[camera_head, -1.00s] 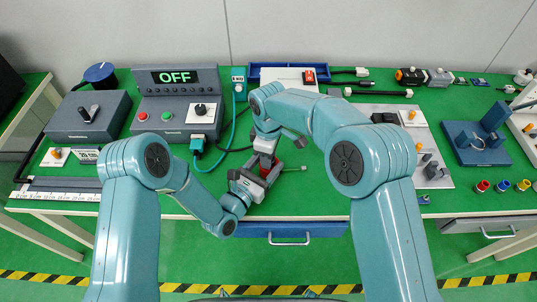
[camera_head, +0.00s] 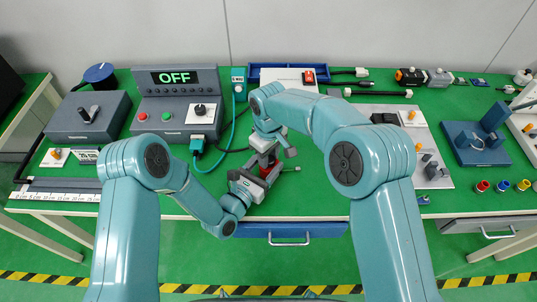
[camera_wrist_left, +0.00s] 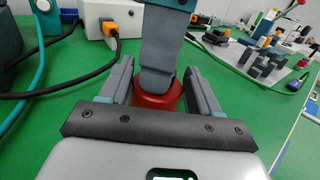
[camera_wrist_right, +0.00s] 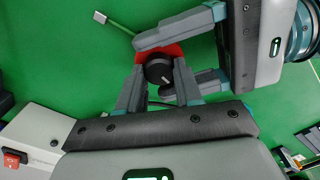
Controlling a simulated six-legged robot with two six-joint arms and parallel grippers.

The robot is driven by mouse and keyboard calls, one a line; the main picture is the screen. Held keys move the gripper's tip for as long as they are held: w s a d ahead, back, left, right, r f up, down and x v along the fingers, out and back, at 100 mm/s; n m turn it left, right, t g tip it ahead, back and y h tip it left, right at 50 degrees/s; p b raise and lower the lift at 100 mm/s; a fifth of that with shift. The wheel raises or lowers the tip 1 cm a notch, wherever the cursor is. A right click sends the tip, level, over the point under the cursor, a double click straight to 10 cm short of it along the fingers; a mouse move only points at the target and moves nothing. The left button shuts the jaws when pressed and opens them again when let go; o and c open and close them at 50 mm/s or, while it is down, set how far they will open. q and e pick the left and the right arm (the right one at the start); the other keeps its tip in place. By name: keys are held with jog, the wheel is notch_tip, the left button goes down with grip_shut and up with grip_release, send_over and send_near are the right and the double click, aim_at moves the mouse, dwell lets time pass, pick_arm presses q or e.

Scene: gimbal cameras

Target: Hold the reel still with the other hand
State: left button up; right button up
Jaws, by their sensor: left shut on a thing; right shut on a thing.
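The red reel (camera_wrist_left: 158,98) with a black round knob (camera_wrist_right: 158,71) on it sits on the green table, near the front edge in the middle. It is mostly hidden by the grippers in the head view. My left gripper (camera_head: 262,172) comes in low from the left and is shut on the reel's red body, with one finger on either side. My right gripper (camera_wrist_right: 154,88) reaches in from above and is shut on the black knob. A thin green cable (camera_wrist_right: 124,28) with a pale end sticks out from the reel.
A control box (camera_head: 176,100) reading OFF stands at the back left. A white box (camera_head: 288,77) with a red switch stands behind the reel. Cables lie between them. A grey board (camera_head: 420,150) with small parts lies to the right. Bare table surrounds the reel.

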jog(key=o, duration=0.8)
notch_tip(320, 180, up, 12)
jog(key=shift+r, duration=0.1)
jog(key=shift+o, duration=1.3)
notch_tip(320, 180, down, 12)
jog(key=shift+s+d+f, duration=0.1)
jog(key=shift+d+f, duration=0.05)
